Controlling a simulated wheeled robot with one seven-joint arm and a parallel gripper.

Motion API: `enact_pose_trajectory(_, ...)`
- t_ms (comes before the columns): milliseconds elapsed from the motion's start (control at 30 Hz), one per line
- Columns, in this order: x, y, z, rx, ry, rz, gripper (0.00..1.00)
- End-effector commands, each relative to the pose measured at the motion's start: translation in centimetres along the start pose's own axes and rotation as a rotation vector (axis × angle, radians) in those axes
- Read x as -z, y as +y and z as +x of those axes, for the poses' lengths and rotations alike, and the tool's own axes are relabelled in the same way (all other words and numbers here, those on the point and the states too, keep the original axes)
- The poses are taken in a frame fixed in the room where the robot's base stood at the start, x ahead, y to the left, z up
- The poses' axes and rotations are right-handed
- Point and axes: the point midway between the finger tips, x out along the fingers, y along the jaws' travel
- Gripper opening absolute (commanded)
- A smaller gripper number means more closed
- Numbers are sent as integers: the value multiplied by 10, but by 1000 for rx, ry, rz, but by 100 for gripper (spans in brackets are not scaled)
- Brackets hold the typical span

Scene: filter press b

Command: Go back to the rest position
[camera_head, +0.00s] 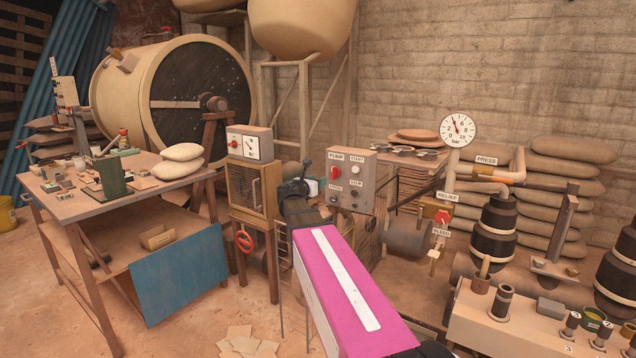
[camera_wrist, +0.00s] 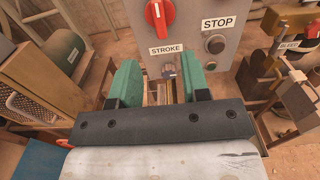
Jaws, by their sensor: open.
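My gripper shows in the wrist view (camera_wrist: 160,85) with its two green fingers apart and nothing between them. The fingers point at the lower part of the grey pump control box (camera_wrist: 180,30), near its STROKE label and small knob. In the head view my pink and white arm reaches forward from the bottom, and its dark wrist ends just left of the pump control box (camera_head: 349,178). The fingers are mostly hidden behind the wrist there. I cannot tell whether they touch the box.
A wooden workbench (camera_head: 105,200) with tools and white sacks stands at the left. A wooden cabinet (camera_head: 250,190) with a red valve wheel (camera_head: 244,241) is just left of my wrist. A pressure gauge (camera_head: 458,128) and pipework stand to the right. Open floor lies at front left.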

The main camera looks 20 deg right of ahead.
Motion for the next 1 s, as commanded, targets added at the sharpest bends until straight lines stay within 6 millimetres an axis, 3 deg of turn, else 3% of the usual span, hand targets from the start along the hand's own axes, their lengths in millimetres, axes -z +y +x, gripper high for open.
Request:
enact_pose_trajectory(233,5,-2,-1,3,13,20,43)
enact_pose_trajectory(367,31,-11,-9,25,91,143,43)
enact_pose_trajectory(467,68,-24,-21,72,200,320,43)
enact_pose_trajectory(667,162,-55,-66,282,469,767,43)
enact_pose_trajectory(800,226,-76,-112,531,645,1082,43)
enact_pose_trajectory(1000,300,-101,-194,1009,813,1451,43)
